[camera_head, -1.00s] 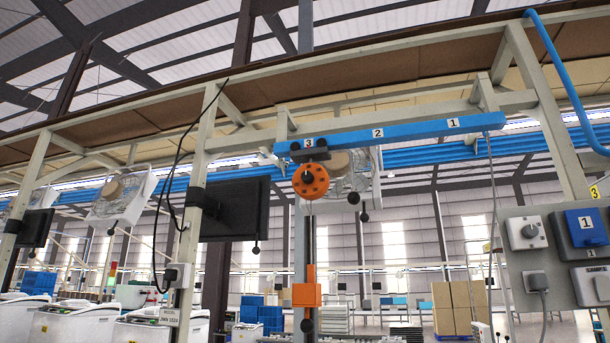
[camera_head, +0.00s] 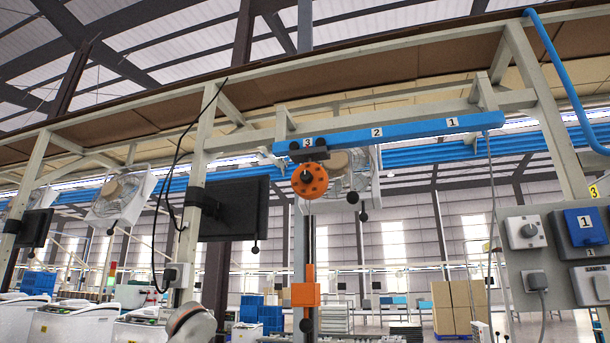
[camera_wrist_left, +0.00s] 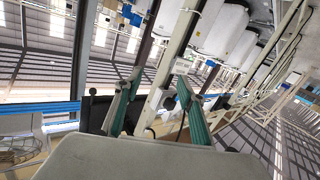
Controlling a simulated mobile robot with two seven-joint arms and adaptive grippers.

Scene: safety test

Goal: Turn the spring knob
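An orange round balancer (camera_head: 310,181) with a dark centre and holes around its face hangs from a blue rail (camera_head: 405,131) in the middle of the head view. I cannot tell for sure which part is the spring knob. My left gripper (camera_wrist_left: 158,77) shows in the left wrist view with its two teal fingers apart and nothing between them. The balancer is not clearly seen there. My right gripper is in neither view.
A grey panel (camera_head: 509,259) with a round switch, a plug and a blue socket cover is at the right. A dark monitor (camera_head: 234,210) hangs on a beige post (camera_head: 193,222) left of the balancer. A black cable hangs along this post. Fans hang behind.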

